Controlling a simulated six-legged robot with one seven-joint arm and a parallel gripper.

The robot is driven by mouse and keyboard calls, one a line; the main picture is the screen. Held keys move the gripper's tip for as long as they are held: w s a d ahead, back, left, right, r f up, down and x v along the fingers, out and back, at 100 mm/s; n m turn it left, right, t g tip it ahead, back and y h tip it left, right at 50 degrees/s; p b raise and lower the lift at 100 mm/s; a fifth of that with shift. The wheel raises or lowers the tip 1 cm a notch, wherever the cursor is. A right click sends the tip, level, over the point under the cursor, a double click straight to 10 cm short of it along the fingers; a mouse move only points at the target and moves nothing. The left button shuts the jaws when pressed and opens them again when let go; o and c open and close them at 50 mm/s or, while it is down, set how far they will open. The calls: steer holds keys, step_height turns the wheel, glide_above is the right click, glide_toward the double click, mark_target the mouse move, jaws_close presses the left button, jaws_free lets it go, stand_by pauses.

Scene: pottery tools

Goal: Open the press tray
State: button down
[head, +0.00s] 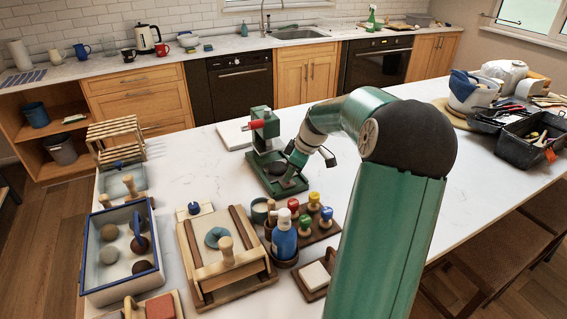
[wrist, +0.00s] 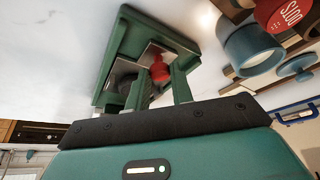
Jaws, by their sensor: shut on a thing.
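The green press (head: 265,128) stands near the middle of the counter, with a red part on its upper body. Its low green tray (head: 262,181) is at the base. My gripper (head: 291,180) reaches down to the tray's near right part. In the wrist view, the tray (wrist: 108,72) appears as a green frame beyond my gripper (wrist: 160,82). The fingers are shut on a red knob (wrist: 159,70) at the tray. The fingers hide part of the knob and tray, so how far the tray is out cannot be told.
A blue spray bottle (head: 284,243) and several colored stamps (head: 305,227) stand close in front of the press. A wooden frame (head: 205,285) and a blue-rimmed box (head: 88,268) lie to the left. A white slab (head: 232,134) lies behind left.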

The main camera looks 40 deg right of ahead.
steer(key=shift+s+a, duration=0.3)
steer(key=shift+s, duration=0.6)
steer(key=c, duration=1.2)
jaws_free()
steer(key=shift+r, duration=0.1)
steer(key=v, duration=1.3)
steer(key=shift+s+r, duration=0.25)
